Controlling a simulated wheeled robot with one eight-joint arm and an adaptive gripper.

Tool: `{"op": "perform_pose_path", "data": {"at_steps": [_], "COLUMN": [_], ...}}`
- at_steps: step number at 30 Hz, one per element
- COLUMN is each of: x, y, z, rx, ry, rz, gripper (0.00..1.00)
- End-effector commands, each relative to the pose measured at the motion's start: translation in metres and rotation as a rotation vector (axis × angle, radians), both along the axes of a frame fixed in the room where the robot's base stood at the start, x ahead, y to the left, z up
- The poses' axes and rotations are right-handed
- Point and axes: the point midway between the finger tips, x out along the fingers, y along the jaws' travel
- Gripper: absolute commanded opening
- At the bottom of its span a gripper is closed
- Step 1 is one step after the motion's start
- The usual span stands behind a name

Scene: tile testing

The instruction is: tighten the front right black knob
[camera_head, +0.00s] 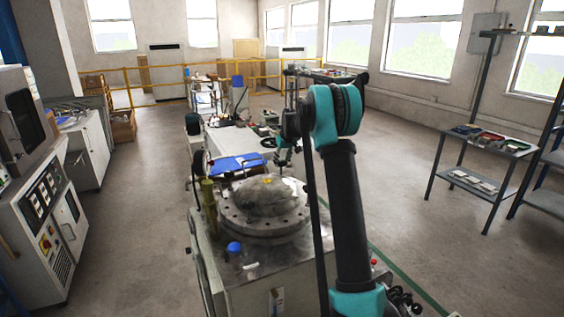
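Dark knob-like parts (404,298) show at the lower right, beside the base of my arm; they are small, and I cannot tell which one is the front right black knob. My arm rises in front of the machine and bends at a teal joint. My gripper (282,158) seems to hang beyond this joint, above the far side of the machine and well away from the dark parts. It is small and partly hidden by the arm, so its fingers cannot be made out.
A round bolted flange (264,222) with a grey lump (266,197) sits on the metal machine top. A blue cap (234,247) and a small red button (374,262) are nearby. A cabinet (45,215) stands left, a shelf table (480,150) right.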

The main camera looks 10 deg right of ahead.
Motion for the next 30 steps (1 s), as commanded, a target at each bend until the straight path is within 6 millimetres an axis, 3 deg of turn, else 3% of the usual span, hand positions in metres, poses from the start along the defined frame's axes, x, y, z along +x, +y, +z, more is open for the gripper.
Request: {"op": "perform_pose_path", "data": {"at_steps": [6, 17, 30], "x": [-0.0001, -0.0003, -0.0002], "y": [0.0001, 0.0008, 0.0037], "z": [0.0002, 0.0003, 0.0003], "rx": [0.0, 0.0, -0.001], "ry": [0.0, 0.0, 0.0], "rz": [0.0, -0.073, -0.429], "gripper": [0.08, 0.07, 0.07]}}
